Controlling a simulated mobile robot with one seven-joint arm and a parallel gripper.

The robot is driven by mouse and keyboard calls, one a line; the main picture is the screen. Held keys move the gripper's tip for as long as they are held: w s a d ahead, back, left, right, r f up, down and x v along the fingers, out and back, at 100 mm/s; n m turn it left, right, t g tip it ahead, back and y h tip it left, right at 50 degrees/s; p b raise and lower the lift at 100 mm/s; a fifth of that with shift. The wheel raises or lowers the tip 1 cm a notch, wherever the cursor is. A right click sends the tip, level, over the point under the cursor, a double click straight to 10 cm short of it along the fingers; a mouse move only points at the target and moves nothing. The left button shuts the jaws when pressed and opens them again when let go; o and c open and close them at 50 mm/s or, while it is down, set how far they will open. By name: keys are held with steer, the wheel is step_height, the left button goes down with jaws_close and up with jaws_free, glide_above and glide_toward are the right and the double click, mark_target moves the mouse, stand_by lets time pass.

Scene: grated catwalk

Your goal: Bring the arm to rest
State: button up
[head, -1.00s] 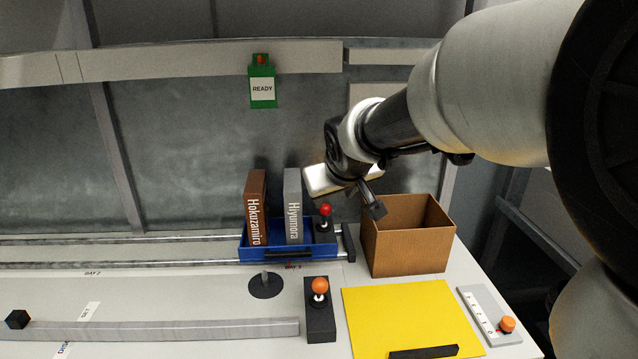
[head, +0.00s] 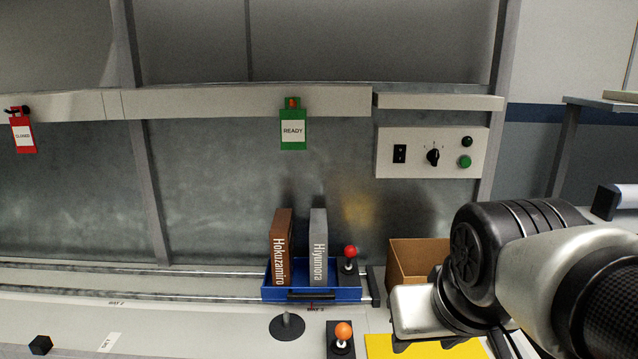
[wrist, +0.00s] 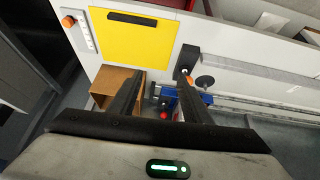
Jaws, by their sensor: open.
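My gripper shows in the wrist view (wrist: 160,80) with its two dark fingers apart and nothing between them. In the head view its pale housing and the wrist of my arm are at the lower right, in front of the cardboard box (head: 415,255) and above the yellow mat (head: 380,347). The fingers are mostly hidden or cut off there. In the wrist view the box (wrist: 103,82) lies beyond the left finger and the yellow mat (wrist: 130,40) lies beyond the fingertips.
A blue tray (head: 335,295) holds a brown book (head: 281,250) and a grey book (head: 317,250). A red-knobbed lever (head: 350,253) stands beside them, an orange-knobbed one (head: 343,332) in front. A control panel (head: 432,152) and green READY tag (head: 292,130) are behind.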

steer(key=s+r+p, duration=0.3)
steer(key=r+p, duration=1.6)
steer(key=p, duration=0.1)
steer(key=shift+s+f, duration=0.1)
